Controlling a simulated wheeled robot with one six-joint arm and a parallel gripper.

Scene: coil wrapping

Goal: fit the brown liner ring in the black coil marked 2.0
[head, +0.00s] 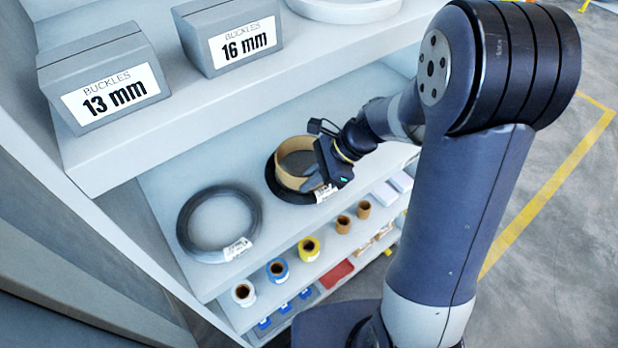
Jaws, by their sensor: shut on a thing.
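The brown liner ring (287,177) is on the middle shelf, standing inside or just above the opening of a black coil (270,178). I cannot tell whether it is fully seated. Its upper part stands above the coil. My gripper (320,173) is shut on the right side of the ring's wall; its fingers are partly hidden. This coil has a white tag (325,192) at its front right. A second black coil (184,224) lies flat to the left, empty, with its own white tag (238,249). Both tags are too small to read.
The shelf above overhangs, with buckle boxes marked 13 mm (105,78) and 16 mm (229,36). Bare shelf (262,238) shows between and in front of the coils.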

